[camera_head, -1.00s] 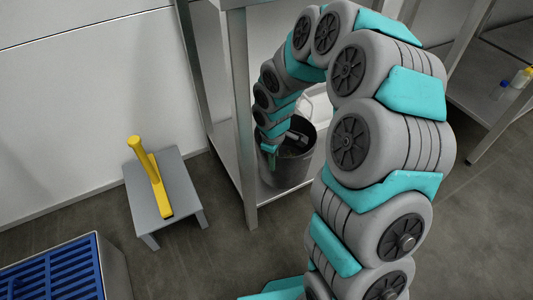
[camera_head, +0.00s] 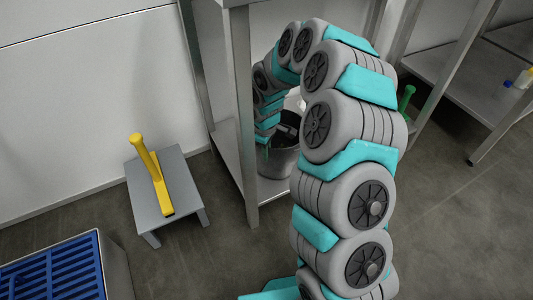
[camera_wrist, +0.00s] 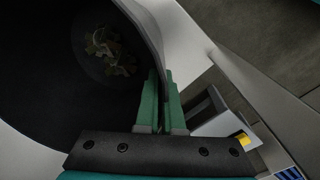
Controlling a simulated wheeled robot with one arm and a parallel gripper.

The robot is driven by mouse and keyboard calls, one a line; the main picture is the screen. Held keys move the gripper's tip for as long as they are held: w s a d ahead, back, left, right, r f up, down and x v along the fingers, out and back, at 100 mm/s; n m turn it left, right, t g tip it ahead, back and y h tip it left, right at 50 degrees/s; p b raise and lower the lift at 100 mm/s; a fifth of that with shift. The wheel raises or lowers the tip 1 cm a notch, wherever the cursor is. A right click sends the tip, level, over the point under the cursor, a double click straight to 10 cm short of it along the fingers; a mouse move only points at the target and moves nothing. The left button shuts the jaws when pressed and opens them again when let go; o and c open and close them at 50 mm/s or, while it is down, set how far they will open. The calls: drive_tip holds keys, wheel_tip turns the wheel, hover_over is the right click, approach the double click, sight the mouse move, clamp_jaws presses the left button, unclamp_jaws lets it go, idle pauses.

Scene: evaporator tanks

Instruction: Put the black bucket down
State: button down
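The black bucket (camera_head: 279,163) shows in the head view just above or on the lower shelf of a steel table, partly hidden by my arm. I cannot tell whether its base touches the shelf. In the wrist view the bucket's dark inside (camera_wrist: 45,85) fills the left side, with brownish, gear-like pieces (camera_wrist: 108,50) at the bottom. My gripper (camera_wrist: 161,75) has its green fingers on either side of the bucket's wall, close together and pinching it at the rim. In the head view the fingers are mostly hidden.
The steel table's front leg (camera_head: 244,120) stands close to the bucket and arm. A blue grate (camera_head: 55,275) is at lower left. A green-handled item (camera_head: 406,98) stands behind my arm.

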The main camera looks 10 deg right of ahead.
drive_tip(key=shift+f, duration=0.1)
drive_tip(key=c, duration=1)
unclamp_jaws()
drive_tip(key=shift+c, duration=0.2)
wheel_tip(320, 180, up, 8)
drive_tip(key=shift+s+a, duration=0.15)
drive_tip(key=shift+f, duration=0.1)
